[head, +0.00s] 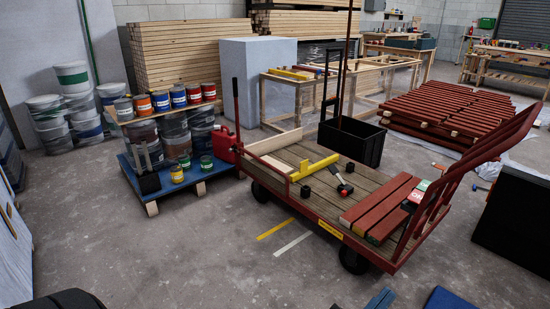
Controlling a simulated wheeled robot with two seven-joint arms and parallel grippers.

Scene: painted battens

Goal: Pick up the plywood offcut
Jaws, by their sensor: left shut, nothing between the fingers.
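A pale flat wooden piece (274,141), which looks like the plywood offcut, lies along the far left edge of the red-framed cart (311,207). Nothing holds it. A dark rounded part at the bottom left corner appears to belong to my left gripper (68,299). It is cut off by the frame edge, far from the cart, and its fingertips do not show clearly. My right gripper is not in view.
Paint cans stand on a blue pallet (180,185) to the left. The concrete floor in front is mostly clear.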

